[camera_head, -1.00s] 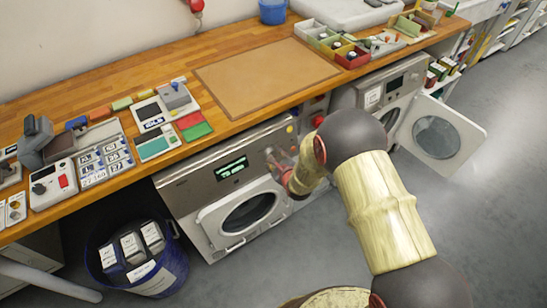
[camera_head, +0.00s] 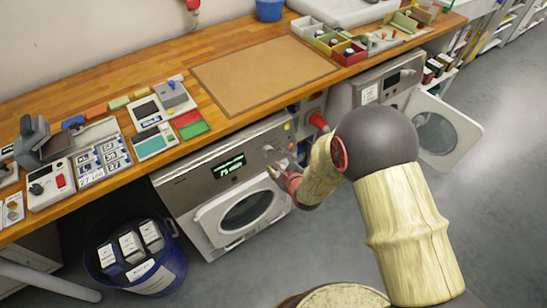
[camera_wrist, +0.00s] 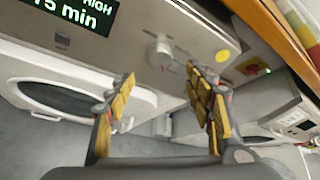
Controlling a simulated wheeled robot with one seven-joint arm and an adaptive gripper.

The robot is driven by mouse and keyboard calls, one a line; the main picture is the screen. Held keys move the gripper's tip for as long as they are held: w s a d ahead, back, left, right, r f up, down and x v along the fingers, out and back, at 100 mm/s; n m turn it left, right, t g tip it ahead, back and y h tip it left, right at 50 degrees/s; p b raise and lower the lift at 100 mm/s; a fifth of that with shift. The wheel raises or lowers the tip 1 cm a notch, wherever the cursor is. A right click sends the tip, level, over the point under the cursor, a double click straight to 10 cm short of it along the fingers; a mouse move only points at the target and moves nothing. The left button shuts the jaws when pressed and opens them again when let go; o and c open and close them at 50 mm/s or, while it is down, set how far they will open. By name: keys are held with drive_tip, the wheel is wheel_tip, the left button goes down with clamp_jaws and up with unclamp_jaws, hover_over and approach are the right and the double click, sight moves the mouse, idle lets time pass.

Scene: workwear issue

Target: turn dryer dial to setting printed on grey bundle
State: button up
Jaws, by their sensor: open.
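The dryer (camera_head: 195,187) stands under the counter, its round door (camera_head: 248,208) shut. In the wrist view its lit display (camera_wrist: 75,12) reads "HIGH" and "75 min", partly cut off at the top. The dryer's dial (camera_wrist: 160,54), a round pale knob, sits on the panel right of the display. My gripper (camera_wrist: 160,98) is open and empty, with yellow-padded fingers; the dial shows between and beyond the fingertips, apart from them. Grey bundles (camera_head: 131,246) with white labels sit in the blue bin; their print is too small to read.
The blue bin (camera_head: 172,262) stands on the floor left of the dryer. A second machine (camera_head: 372,88) with an open door (camera_head: 440,132) stands to the right. The wooden counter (camera_head: 135,80) above carries devices, trays and a brown mat (camera_head: 262,72). Grey floor in front is clear.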

drive_tip(key=shift+v, duration=2.15)
